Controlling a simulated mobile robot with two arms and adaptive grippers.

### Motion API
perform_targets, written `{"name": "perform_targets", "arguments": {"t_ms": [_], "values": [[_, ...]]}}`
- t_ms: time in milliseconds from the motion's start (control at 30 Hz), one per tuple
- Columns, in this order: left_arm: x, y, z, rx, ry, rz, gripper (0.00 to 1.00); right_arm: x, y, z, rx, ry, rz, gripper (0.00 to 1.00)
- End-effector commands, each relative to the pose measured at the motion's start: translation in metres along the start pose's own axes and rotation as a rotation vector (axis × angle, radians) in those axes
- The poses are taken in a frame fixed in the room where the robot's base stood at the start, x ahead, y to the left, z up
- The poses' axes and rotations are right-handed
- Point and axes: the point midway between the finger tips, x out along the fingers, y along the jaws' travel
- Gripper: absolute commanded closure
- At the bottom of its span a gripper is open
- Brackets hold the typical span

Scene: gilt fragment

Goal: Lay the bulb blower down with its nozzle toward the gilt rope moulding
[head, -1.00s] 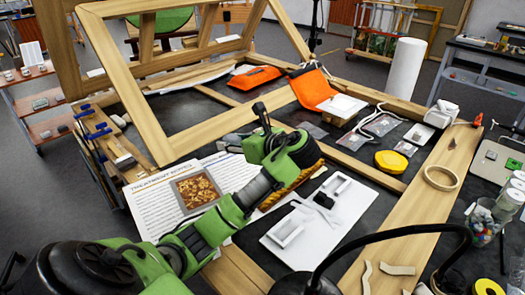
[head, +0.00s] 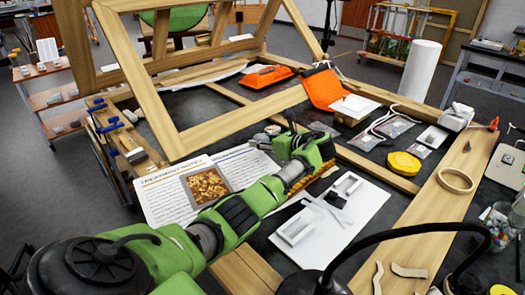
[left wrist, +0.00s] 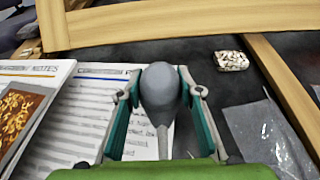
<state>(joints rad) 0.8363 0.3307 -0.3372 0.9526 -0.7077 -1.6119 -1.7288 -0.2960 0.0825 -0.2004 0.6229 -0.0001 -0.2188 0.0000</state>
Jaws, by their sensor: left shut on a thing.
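The bulb blower (left wrist: 160,88) is a smooth grey bulb with a thin nozzle. In the left wrist view it sits between the two green-and-grey fingers of my left gripper (left wrist: 160,90), bulb end up in the picture and nozzle down toward the palm. The left gripper is shut on it. In the head view the left gripper (head: 266,136) is by the upper right of the notes sheet, where the blower is too small to make out clearly. The gilt rope moulding (head: 322,182) shows as a short golden strip beside my left wrist, partly hidden by it. My right gripper is not in view.
Printed notes (head: 165,200) lie left of the moulding. A white board (head: 350,222) with small trays lies right of it. Wooden frame bars (head: 220,127) stand and cross behind. A yellow disc (head: 403,163) and a tape ring (head: 455,180) lie to the right.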

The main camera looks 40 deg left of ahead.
Motion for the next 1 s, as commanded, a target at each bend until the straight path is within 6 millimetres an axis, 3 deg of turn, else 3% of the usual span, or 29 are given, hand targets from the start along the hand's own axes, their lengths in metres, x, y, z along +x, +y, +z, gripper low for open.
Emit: {"name": "perform_targets", "arguments": {"t_ms": [200, 400, 800, 833, 867, 1000], "values": [[0.006, -0.007, -0.007, 0.001, 0.000, 0.001, 0.95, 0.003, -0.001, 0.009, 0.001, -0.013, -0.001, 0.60], [0.016, -0.006, -0.033, 0.003, 0.000, 0.001, 0.95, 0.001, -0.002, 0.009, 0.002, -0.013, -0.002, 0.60], [0.018, -0.006, -0.037, 0.001, 0.000, 0.000, 0.95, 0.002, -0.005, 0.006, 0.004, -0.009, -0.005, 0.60], [0.018, -0.006, -0.037, 0.001, 0.000, 0.000, 0.59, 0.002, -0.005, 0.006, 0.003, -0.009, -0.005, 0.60], [0.018, -0.006, -0.037, 0.001, 0.000, 0.000, 0.51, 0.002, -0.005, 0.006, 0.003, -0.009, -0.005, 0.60], [0.018, -0.006, -0.037, 0.001, 0.000, 0.000, 0.50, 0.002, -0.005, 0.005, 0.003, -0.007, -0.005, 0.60]]}}
